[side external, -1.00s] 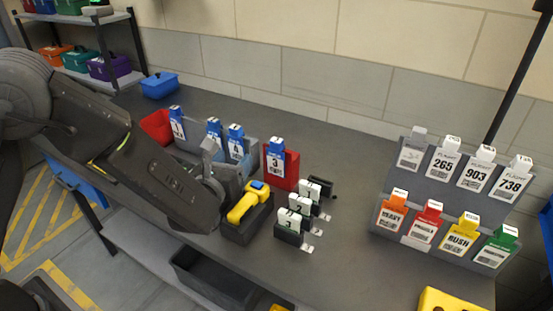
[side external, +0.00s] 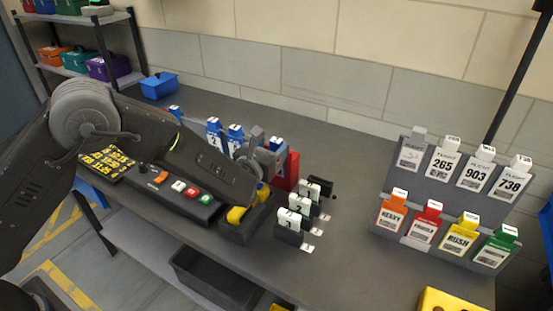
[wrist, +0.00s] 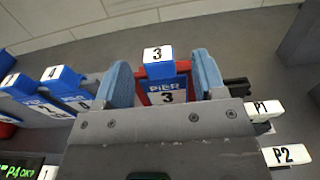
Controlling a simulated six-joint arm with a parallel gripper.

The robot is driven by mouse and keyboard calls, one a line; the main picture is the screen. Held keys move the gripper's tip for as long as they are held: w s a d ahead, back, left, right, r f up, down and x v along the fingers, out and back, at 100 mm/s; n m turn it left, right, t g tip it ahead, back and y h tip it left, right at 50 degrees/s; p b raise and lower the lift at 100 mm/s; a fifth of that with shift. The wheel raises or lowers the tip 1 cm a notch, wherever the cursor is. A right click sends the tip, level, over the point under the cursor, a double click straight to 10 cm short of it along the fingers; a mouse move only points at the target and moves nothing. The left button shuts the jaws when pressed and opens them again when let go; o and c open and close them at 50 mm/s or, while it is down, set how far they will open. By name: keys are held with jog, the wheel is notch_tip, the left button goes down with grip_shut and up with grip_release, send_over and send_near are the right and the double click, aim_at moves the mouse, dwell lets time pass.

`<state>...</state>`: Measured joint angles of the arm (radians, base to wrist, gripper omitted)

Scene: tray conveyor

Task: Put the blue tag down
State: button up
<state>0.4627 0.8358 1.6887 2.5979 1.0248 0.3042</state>
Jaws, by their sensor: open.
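A blue tag reading "PIER 3" (wrist: 167,84) stands upright at a red holder (wrist: 142,92) in the wrist view. In the side view the blue tag (side external: 276,145) shows only in part behind my gripper, with the red holder (side external: 290,170) beside it. My gripper (wrist: 162,66) is open, with one pale blue finger on each side of the tag. Gaps show between the fingers and the tag's top. In the side view my gripper (side external: 263,152) is at the tag, and its fingertips are partly hidden.
Other blue tags (side external: 214,132) stand in a grey rack to the left. White numbered tags (side external: 290,217) stand just in front. A yellow scanner (side external: 238,214) sits in a dark bin. A grey rack (side external: 430,185) of flight and coloured tags stands at the right, with clear bench between.

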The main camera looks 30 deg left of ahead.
aim_at(274, 144)
jog(key=shift+w+a, duration=0.1)
jog(key=shift+w, duration=1.45)
grip_shut()
